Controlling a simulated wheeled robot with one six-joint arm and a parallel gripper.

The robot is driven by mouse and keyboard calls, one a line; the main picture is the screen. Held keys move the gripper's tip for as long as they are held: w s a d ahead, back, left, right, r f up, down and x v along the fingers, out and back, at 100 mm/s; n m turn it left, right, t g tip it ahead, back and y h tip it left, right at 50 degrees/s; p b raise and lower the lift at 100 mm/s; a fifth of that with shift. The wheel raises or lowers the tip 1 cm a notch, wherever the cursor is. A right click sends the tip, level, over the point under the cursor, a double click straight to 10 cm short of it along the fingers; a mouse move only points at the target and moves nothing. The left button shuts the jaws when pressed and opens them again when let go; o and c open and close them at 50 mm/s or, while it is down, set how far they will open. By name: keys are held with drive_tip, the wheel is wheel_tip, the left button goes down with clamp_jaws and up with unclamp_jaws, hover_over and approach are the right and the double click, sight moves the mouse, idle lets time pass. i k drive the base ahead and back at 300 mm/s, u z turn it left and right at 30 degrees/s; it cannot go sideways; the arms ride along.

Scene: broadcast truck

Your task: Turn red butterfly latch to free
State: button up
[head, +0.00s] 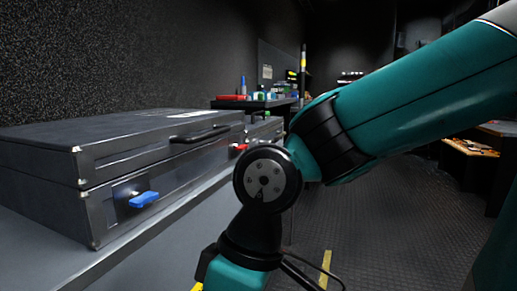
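A dark grey flight case (110,160) lies closed on a grey bench at the left, with a black handle (200,134) on its front. A red butterfly latch (241,147) shows small at the far end of the case front, close beside my arm in the picture. Its exact angle is too small to tell. A blue butterfly latch (143,199) on a metal plate sits at the near end. My arm crosses the right and middle of the view and bends down at the bottom. My gripper's fingers are not in view.
The grey bench edge (130,254) runs along below the case. A farther dark shelf (255,103) holds small red, blue and green items. A wooden-topped desk (470,147) stands at the right. The dark textured floor (385,215) between is clear, with a yellow stripe.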

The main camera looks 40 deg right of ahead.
sight(237, 147)
drive_tip(key=k, duration=1.05)
drive_tip(key=z, duration=0.8)
drive_tip(key=i, duration=1.3)
drive_tip(key=u, duration=0.05)
